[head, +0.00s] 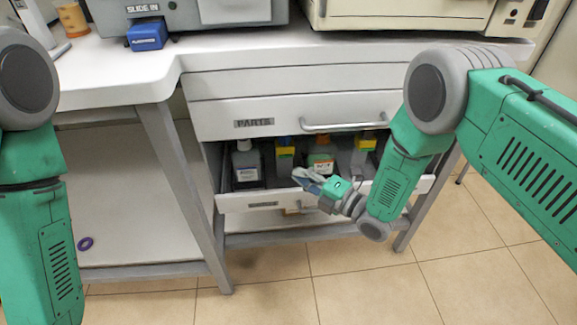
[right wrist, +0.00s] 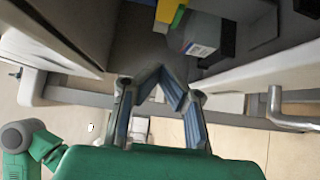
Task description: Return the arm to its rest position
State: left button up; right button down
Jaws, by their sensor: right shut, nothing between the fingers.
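My right gripper (head: 308,180) is at the front of the open lower drawer (head: 240,203), over its front edge in the head view. Its fingers are shut with nothing between them; in the right wrist view the fingertips (right wrist: 158,74) meet in front of the drawer's interior. My right arm (head: 400,170) comes in from the right and bends down to the drawer. My left arm (head: 40,200) hangs at the left edge of the head view, and its gripper is out of the picture.
Above is a closed PARTS drawer with a handle (head: 350,126). A blue box (head: 147,34) and machines stand on the worktop (head: 290,45). A purple ring (head: 85,243) lies at lower left.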

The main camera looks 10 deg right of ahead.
jog(key=s+d+f+m+g+h+p, duration=0.25)
jog(key=s+d+m+h+p, duration=0.2)
jog(key=s+d+m, duration=0.35)
jog(key=s+d+f+m+g+h+p, duration=0.1)
jog(key=s+d+m+g+h+p, duration=0.3)
jog(key=s+m, duration=0.5)
jog(key=s+d+r+m+g+h+p, duration=0.1)
jog(key=s+d+r+m+g+h, duration=0.1)
jog(key=s, duration=0.7)
jog(key=s+d+r+m+g+h+p, duration=0.1)
jog(key=s+d+m+g+h, duration=0.1)
jog(key=s+m, duration=0.5)
jog(key=s+d+g, duration=0.1)
jog(key=s+d, duration=0.1)
jog(key=s, duration=0.1)
jog(key=shift+d+r+g, duration=0.35)
jog(key=shift+d+r, duration=0.05)
jog(key=shift+s, duration=0.1)
